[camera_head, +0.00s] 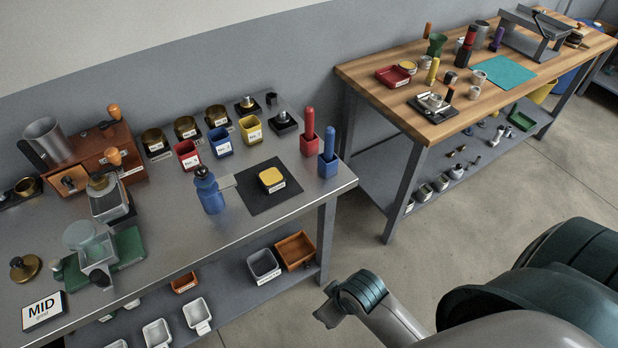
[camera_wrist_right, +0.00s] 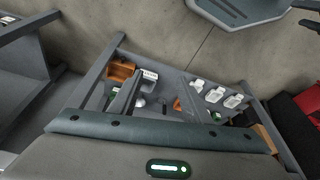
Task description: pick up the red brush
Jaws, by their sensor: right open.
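The red brush (camera_head: 309,119) stands upright in a small red square holder (camera_head: 309,146) near the right end of the left metal bench, its red handle pointing up. A blue brush (camera_head: 329,139) stands in a blue holder (camera_head: 327,167) just in front and to the right. My right arm comes in from the lower right, with its end over the floor in front of the bench, well apart from the red brush. In the right wrist view my right gripper (camera_wrist_right: 158,98) is open, its fingers apart and nothing between them. The red brush is not visible there. My left gripper is out of view.
A blue bottle (camera_head: 208,190) and a dark mat (camera_head: 262,200) with a yellow block lie left of the holders. Coloured cups and a grinder crowd the bench. The lower shelf holds bins (camera_head: 264,265). A wooden bench (camera_head: 440,130) stands right; the floor between is clear.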

